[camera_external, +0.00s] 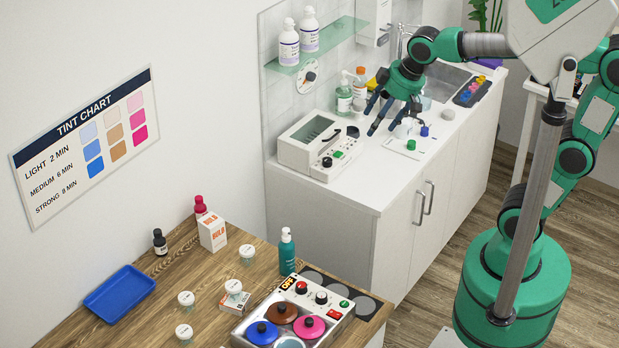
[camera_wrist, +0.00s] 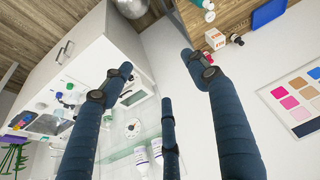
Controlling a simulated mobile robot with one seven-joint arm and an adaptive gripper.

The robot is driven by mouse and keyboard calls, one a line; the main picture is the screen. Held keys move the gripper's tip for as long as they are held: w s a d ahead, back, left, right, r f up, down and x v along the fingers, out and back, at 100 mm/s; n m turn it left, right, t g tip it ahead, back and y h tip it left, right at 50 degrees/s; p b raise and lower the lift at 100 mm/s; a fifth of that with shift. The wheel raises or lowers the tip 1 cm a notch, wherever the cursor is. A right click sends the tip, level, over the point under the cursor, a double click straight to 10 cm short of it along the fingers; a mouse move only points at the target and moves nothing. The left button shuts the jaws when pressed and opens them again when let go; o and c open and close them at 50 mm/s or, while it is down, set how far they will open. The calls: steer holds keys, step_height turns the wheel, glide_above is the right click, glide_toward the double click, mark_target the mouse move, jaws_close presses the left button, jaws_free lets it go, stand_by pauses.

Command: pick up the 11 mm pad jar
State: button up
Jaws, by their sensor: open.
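Several small clear jars with pale lids stand on the wooden table in the external view: a back jar (camera_external: 247,254), a left jar (camera_external: 186,299), a jar at the small flat box (camera_external: 233,288) and a front jar (camera_external: 184,332). Their lid markings are too small to read, so I cannot tell which is the 11 mm pad jar. My gripper (camera_external: 390,117) is open and empty above the white counter, far from these jars. In the wrist view my gripper (camera_wrist: 157,68) shows three dark blue fingers spread apart with nothing between them.
On the wooden table (camera_external: 150,322) are a blue tray (camera_external: 119,292), bottles, a white-orange box (camera_external: 212,232), a teal pump bottle (camera_external: 287,252) and a control panel with coloured pots (camera_external: 311,328). The counter holds a white device (camera_external: 310,145). A glass shelf (camera_external: 320,44) carries two bottles.

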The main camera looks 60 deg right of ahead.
steer(key=w+a+n+g+p, duration=0.1)
steer(key=w+a+n+p, duration=0.15)
steer(key=w+a, duration=0.9)
steer(key=n+g+p, duration=0.3)
steer(key=n+p, duration=0.2)
steer(key=p, duration=0.2)
glide_above(187, 297)
steer(key=s+d, duration=0.1)
step_height(187, 297, down, 31)
steer(key=shift+d, duration=0.1)
steer(key=shift+f, duration=0.1)
steer(key=shift+w+a+f+p, duration=0.15)
steer(key=shift+f, duration=1.2)
steer(key=shift+w+a+f+p, duration=0.1)
steer(key=shift+a+f+p, duration=0.05)
steer(key=shift+f, duration=1.25)
steer(key=shift+w+a+f+p, duration=0.15)
steer(key=shift+f, duration=1.2)
steer(key=shift+f, duration=0.1)
steer(key=shift+w+a+f+p, duration=0.15)
steer(key=shift+f+p, duration=0.1)
steer(key=shift+f, duration=1)
steer(key=shift+w+a+f+p, duration=0.1)
steer(key=shift+f+p, duration=0.1)
steer(key=shift+f, duration=1)
